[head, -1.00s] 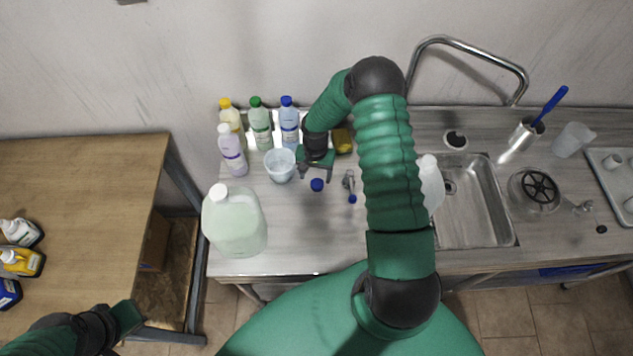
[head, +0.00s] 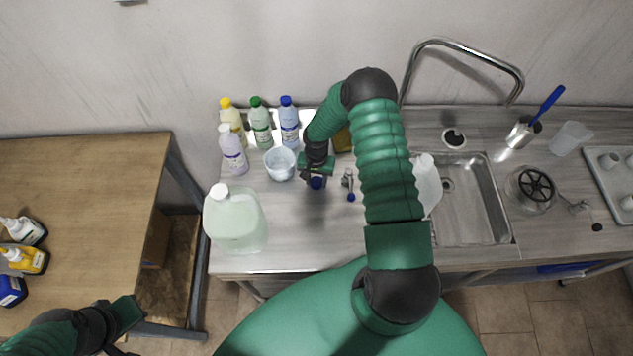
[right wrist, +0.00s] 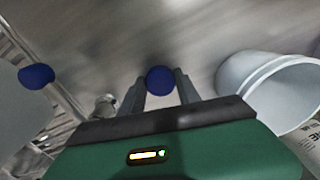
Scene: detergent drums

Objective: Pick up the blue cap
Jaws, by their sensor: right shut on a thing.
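The blue cap (head: 316,184) is on the steel counter, between the white cup and a small metal tap. In the right wrist view the blue cap (right wrist: 160,79) sits between the two fingertips. My right gripper (head: 315,178) reaches down over the cap and is shut on it; the gripper also shows in the right wrist view (right wrist: 158,85). I cannot tell whether the cap is clear of the counter. My left gripper (head: 132,318) is at the lower left, beside the wooden table, and its fingers do not show clearly.
A white cup (head: 280,164) stands just left of the cap. A small tap with a blue end (head: 350,186) is just right. Several bottles (head: 262,128) stand behind, and a large pale jug (head: 236,222) is front left. A sink (head: 468,205) lies right.

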